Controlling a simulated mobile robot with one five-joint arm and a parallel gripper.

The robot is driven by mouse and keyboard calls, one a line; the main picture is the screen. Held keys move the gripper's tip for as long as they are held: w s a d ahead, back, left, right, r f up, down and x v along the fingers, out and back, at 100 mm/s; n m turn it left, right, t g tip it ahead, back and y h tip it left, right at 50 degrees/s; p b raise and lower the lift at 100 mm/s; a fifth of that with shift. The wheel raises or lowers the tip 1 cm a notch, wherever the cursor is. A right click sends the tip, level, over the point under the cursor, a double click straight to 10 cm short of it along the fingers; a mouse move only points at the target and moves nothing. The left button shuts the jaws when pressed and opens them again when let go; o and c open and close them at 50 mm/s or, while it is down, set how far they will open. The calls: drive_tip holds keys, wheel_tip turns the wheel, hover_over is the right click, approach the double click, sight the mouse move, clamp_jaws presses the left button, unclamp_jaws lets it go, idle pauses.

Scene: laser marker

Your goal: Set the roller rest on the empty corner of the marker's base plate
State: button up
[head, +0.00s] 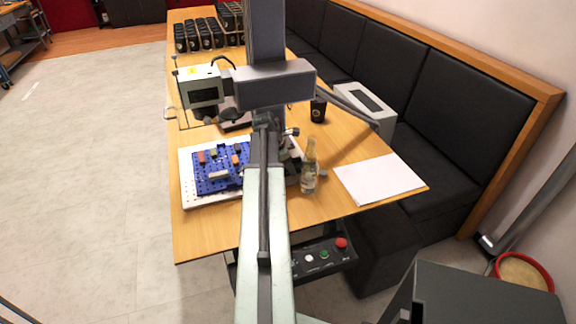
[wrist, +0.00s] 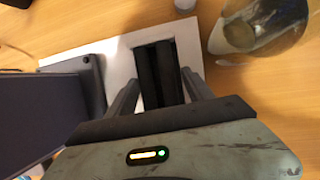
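The laser marker's grey column (head: 265,35) and white marking head (head: 200,85) rise over the table. Its white base plate (head: 185,180) carries a blue peg board (head: 215,168) at the left. In the wrist view a bare corner of the base plate (wrist: 118,62) lies below my gripper (wrist: 160,78). The dark roller rest (wrist: 155,65), with long parallel black bars, sits between my two fingers, which appear to touch its sides. I cannot tell whether it touches the plate. In the head view my arm hides much of my gripper and the roller rest.
A glass bottle (head: 309,170) stands close to the right of my gripper; it also shows in the wrist view (wrist: 255,25). White paper (head: 378,180) lies farther right. A white box (head: 362,108) and black cup (head: 318,110) stand behind.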

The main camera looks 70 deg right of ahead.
drive_tip(key=o, duration=0.3)
drive_tip(key=shift+r, duration=0.15)
drive_tip(key=p+v, duration=1.1)
drive_tip(key=v, duration=0.1)
